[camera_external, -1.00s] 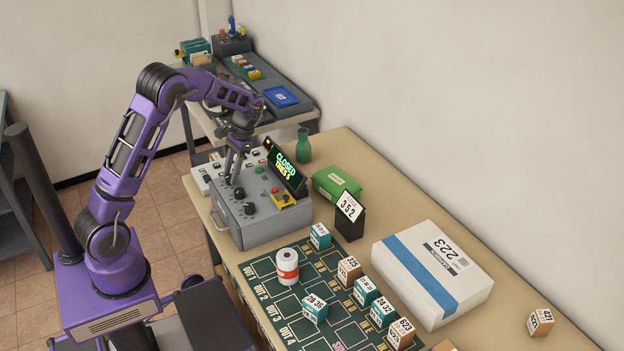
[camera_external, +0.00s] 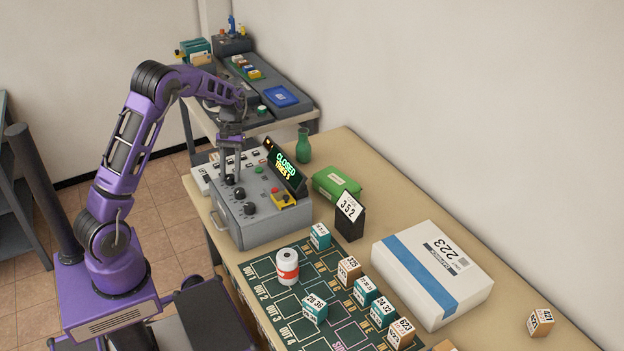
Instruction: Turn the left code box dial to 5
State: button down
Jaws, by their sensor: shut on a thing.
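The grey code box (camera_external: 275,228) stands on the table with a row of black dials on its sloped top. My gripper (camera_external: 230,176) points down and is shut on the left dial (camera_external: 230,181), the one farthest back in the row. The fingers partly hide this dial, and its number is too small to read. The middle dial (camera_external: 238,194) and the right dial (camera_external: 249,208) are untouched. The display (camera_external: 286,170) on the box reads "CLOSED" with a line like "TRIES 5" under it.
A red button (camera_external: 275,189) and a yellow part (camera_external: 284,201) sit right of the dials. A green bottle (camera_external: 303,146), a green packet (camera_external: 336,184) and a "352" sign (camera_external: 349,215) stand behind. Small boxes and a white roll (camera_external: 288,266) occupy the dark mat (camera_external: 262,268).

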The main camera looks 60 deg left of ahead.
dwell(0.3)
jog(key=shift+c, duration=2.3)
grip_release()
jog(key=shift+r, duration=0.1)
jog(key=v, duration=1.7)
jog(key=shift+a, duration=0.2)
